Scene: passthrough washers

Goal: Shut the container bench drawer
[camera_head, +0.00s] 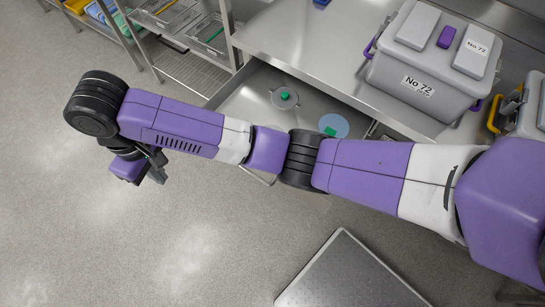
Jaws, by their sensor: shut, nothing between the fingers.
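The container bench (300,38) is a steel worktop at the upper middle and right. Its drawer (240,104) stands open below the front edge, with its inside showing. Part of the drawer front and its handle (259,178) is hidden behind my arm; only a bit of the handle shows below it. In the drawer lie a grey disc (284,101) and a light blue disc (340,122), each with a green piece on it. My gripper (158,172) is shut and empty, to the left of the drawer and apart from it, over the floor.
A grey lidded container marked No 72 (418,85) stands on the bench, with another container (530,105) at the right edge. A wire shelf rack (190,70) stands left of the bench. A grey platform (350,280) lies at the bottom. The left floor is clear.

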